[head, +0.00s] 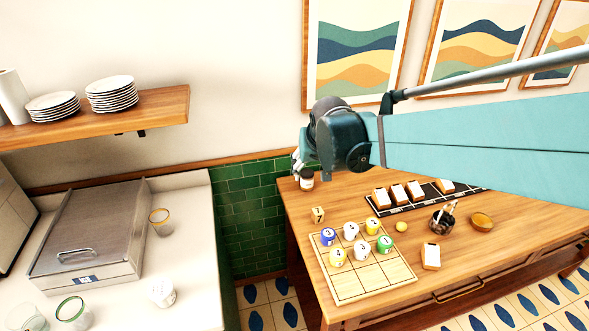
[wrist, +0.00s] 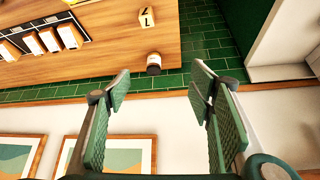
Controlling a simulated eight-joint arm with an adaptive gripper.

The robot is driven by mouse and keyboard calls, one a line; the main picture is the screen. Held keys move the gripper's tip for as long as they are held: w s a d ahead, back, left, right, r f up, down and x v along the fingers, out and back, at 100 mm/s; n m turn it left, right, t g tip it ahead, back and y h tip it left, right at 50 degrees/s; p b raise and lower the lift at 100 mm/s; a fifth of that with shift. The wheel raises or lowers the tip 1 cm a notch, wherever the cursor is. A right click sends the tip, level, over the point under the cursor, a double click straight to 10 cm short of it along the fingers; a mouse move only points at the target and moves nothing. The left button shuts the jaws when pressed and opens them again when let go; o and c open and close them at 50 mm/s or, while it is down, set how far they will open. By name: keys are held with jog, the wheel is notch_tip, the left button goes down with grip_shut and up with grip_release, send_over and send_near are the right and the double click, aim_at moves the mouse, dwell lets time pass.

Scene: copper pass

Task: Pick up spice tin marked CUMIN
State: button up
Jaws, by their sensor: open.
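A small jar-like tin (head: 307,181) with a pale label and dark ends stands near the back left edge of the wooden table, just below my gripper. In the wrist view the tin (wrist: 153,63) appears just beyond the gap between my fingertips, untouched. Its lettering is too small to read, so I cannot confirm CUMIN. My gripper (wrist: 160,82) is open and empty, its green padded fingers spread wide. In the head view the fingers are mostly hidden behind my wrist.
A numbered block (head: 317,214) stands near the tin. A square grid board (head: 345,290) holds several coloured pieces. A black strip (head: 410,205) carries white-topped wooden blocks. Green tiles (head: 245,200) line the wall beside the table. A white container (head: 162,292) stands on the left counter.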

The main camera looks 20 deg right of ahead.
aim_at(307, 175)
jog(key=w+d+f+b, duration=0.1)
jog(key=w+d+f, duration=0.1)
jog(key=w+f, duration=0.5)
jog(key=w+d+f+m+b, duration=0.1)
jog(key=w+d+f, duration=0.1)
jog(key=w+f, duration=0.4)
jog(key=w+d+f+m+h+b, duration=0.1)
jog(key=w+d+f, duration=0.1)
jog(key=w+f, duration=0.5)
jog(key=shift+w+f+g, duration=0.2)
jog(key=shift+w, duration=0.85)
jog(key=shift+w+f+g, duration=0.15)
jog(key=shift+w+g, duration=0.05)
jog(key=shift+w, duration=0.85)
jog(key=shift+w+f, duration=0.25)
jog(key=shift+f, duration=0.1)
jog(key=shift+f, duration=0.1)
jog(key=shift+x, duration=1.25)
jog(key=shift+b, duration=0.3)
jog(key=shift+x, duration=2.6)
jog(key=shift+d, duration=0.15)
